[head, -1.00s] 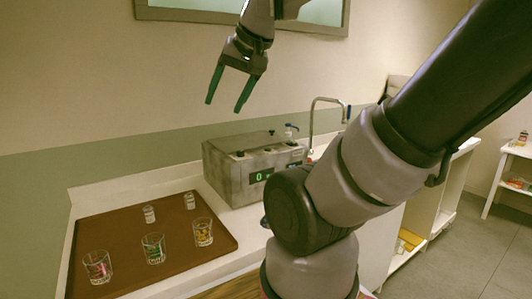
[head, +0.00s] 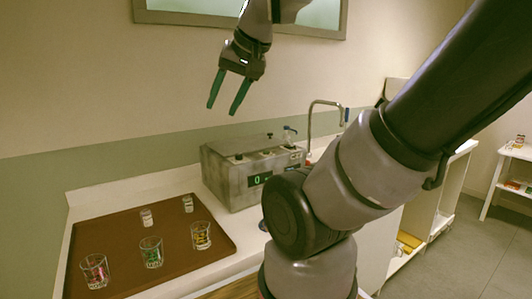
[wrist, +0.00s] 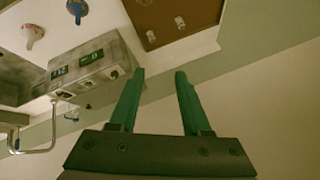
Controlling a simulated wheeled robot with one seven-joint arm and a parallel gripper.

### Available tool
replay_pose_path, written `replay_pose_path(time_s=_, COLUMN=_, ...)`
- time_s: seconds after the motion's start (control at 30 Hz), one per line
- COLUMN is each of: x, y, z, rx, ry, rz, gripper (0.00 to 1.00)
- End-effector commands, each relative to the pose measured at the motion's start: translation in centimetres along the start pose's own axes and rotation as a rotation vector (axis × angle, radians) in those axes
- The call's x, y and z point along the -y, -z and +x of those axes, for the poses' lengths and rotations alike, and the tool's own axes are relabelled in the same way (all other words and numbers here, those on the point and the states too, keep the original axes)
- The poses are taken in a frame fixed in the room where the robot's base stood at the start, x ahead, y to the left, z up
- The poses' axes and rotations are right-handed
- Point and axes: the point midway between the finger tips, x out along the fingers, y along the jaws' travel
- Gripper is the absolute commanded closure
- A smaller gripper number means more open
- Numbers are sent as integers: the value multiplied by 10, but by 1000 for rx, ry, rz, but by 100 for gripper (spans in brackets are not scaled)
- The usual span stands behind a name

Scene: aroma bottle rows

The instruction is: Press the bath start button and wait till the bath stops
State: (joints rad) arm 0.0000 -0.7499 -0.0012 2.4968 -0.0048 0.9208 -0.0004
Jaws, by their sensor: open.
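The bath (head: 232,185) is a grey metal box on the white counter, with a green lit display (head: 261,179) that seems to read 0. Small dark knobs or buttons sit on its top; I cannot tell which is the start button. The bath also shows in the wrist view (wrist: 92,72), left of the fingers. My gripper (head: 222,110) has green fingers, spread and empty, in the air above the bath and near the wall. It also shows in the wrist view (wrist: 158,75), touching nothing.
A tap (head: 312,125) stands behind right. My arm covers part of the counter. A white shelf (head: 510,170) is far right.

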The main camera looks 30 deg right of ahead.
Motion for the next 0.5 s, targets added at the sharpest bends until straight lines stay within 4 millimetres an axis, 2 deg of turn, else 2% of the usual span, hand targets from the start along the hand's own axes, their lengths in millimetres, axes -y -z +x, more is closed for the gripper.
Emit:
replay_pose_path(time_s=0.03, x=0, y=0, z=0, rx=0, ry=0, rz=0, gripper=75)
replay_pose_path(time_s=0.1, x=0, y=0, z=0, rx=0, ry=0, rz=0, gripper=100)
replay_pose_path(time_s=0.5, x=0, y=0, z=0, rx=0, ry=0, rz=0, gripper=100)
